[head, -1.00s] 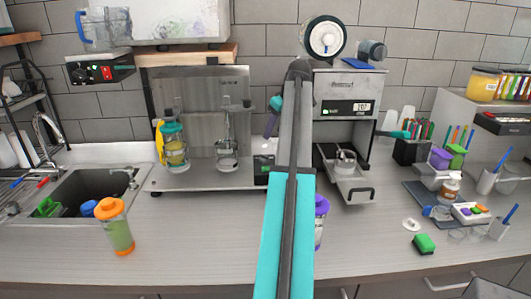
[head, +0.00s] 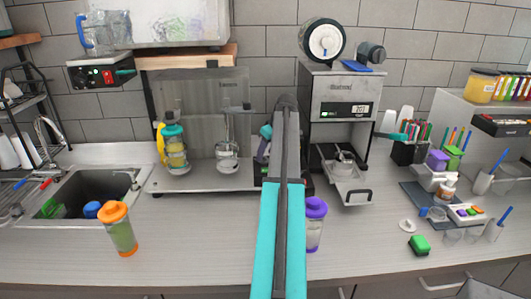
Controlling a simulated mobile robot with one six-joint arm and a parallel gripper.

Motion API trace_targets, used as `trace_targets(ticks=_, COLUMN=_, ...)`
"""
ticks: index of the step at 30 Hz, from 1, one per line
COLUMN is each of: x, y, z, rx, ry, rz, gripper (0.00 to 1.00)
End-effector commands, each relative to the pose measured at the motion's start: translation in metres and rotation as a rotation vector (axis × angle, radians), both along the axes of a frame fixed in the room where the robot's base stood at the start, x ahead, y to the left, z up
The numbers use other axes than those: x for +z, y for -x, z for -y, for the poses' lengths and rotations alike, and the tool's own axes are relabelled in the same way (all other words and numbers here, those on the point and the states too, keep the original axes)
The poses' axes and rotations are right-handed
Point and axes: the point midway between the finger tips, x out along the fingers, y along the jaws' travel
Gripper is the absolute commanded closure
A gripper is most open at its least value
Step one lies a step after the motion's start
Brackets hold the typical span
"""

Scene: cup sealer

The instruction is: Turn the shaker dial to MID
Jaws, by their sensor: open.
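The shaker machine (head: 205,182) stands against the back wall, with a teal-lidded cup (head: 175,148) at its left station and a metal holder (head: 227,150) at its centre. Its dark control box (head: 264,172) is at the right end of the base, mostly hidden behind my arm. The dial and its setting cannot be made out. My gripper (head: 262,157) is open, small and partly hidden by my arm, in front of or just above the control box. I cannot tell whether it touches the box.
An orange-lidded cup (head: 118,230) stands at the front left and a purple-lidded cup (head: 315,225) just right of my arm. The sealing machine (head: 340,100) is at the right, with its tray (head: 352,184) out. The front counter between the cups is fairly clear.

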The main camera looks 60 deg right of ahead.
Motion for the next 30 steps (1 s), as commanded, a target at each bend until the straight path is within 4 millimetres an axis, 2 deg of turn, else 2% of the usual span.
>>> trace_targets(ticks=6, x=-0.0104, y=-0.0049, z=0.0005, rx=0.001, ry=0.000, rz=0.000, gripper=0.50)
trace_targets(ticks=16, x=-0.0122, y=-0.0057, z=0.0004, rx=0.001, ry=0.000, rz=0.000, gripper=0.50)
trace_targets(ticks=23, x=-0.0121, y=-0.0060, z=0.0002, rx=0.002, ry=0.001, rz=0.000, gripper=0.87)
trace_targets(ticks=24, x=-0.0117, y=-0.0079, z=0.0049, rx=0.003, ry=0.000, rz=0.000, gripper=0.90)
trace_targets(ticks=30, x=-0.0119, y=-0.0065, z=0.0003, rx=-0.006, ry=0.002, rz=0.002, gripper=0.90)
